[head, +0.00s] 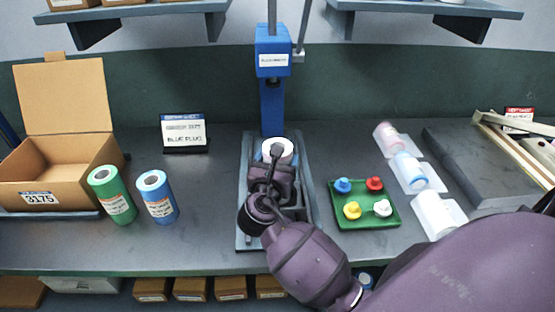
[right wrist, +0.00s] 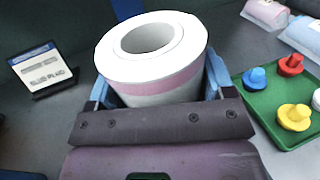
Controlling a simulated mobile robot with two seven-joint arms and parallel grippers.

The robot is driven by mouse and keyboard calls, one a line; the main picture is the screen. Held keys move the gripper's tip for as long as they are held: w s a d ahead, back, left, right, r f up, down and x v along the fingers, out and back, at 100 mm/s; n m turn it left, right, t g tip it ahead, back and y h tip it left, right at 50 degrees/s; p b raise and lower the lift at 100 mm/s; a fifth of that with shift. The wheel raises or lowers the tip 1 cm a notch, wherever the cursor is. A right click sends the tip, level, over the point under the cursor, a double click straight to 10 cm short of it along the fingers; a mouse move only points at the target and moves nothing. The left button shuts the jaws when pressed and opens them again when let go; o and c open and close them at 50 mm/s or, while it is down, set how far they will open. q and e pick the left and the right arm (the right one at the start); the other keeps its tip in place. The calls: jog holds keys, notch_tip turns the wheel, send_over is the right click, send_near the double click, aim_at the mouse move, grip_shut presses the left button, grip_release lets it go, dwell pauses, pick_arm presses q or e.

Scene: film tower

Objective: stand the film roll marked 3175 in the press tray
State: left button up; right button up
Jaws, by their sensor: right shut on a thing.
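My right gripper (right wrist: 160,92) is shut on a white film roll with a pink band (right wrist: 152,85). The roll is upright, with its hollow core facing up. In the head view its top (head: 285,150) shows beyond my wrist, over the grey press tray (head: 246,238) at the foot of the blue press (head: 272,100). My arm hides the roll's lower part and much of the tray, so I cannot tell whether it touches the tray. No number is readable on this roll. My left gripper is not in view.
An open cardboard box marked 3175 (head: 85,190) stands at the left, beside green (head: 115,205) and blue (head: 160,205) rolls. A card (head: 184,132) reads BLUE PLUG. A green tray of coloured plugs (head: 366,220) and several lying rolls (head: 410,172) are at the right.

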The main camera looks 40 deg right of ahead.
jog(key=shift+f, duration=0.2)
jog(key=o, duration=1.3)
jog(key=shift+f, duration=0.1)
jog(key=shift+c, duration=0.2)
jog(key=v, duration=1)
jog(key=shift+s+a, duration=0.25)
jog(key=shift+s, duration=0.05)
